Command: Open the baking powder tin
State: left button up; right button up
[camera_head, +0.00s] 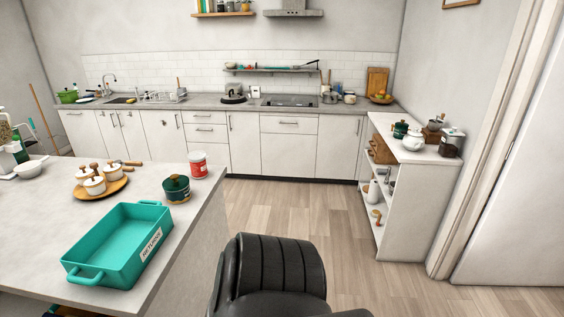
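A red tin (198,164) with a pale top stands upright near the far right corner of the near counter. It looks like the baking powder tin, but its label is too small to read. Its top appears to be on, though I cannot tell how firmly. Neither of my grippers shows in the head view, and nothing touches the tin.
A dark green pot (176,188) stands just in front of the tin. A teal baking dish (118,243) fills the counter's front. A round wooden tray (101,189) holds small white pots. The floor (290,212) beyond is clear. A white side shelf (400,215) stands at right.

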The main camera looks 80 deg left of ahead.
aim_at(199, 170)
jog(key=u, duration=2.45)
jog(key=i, duration=3)
jog(key=u, duration=3.35)
jog(key=i, duration=0.5)
jog(key=z, duration=1.45)
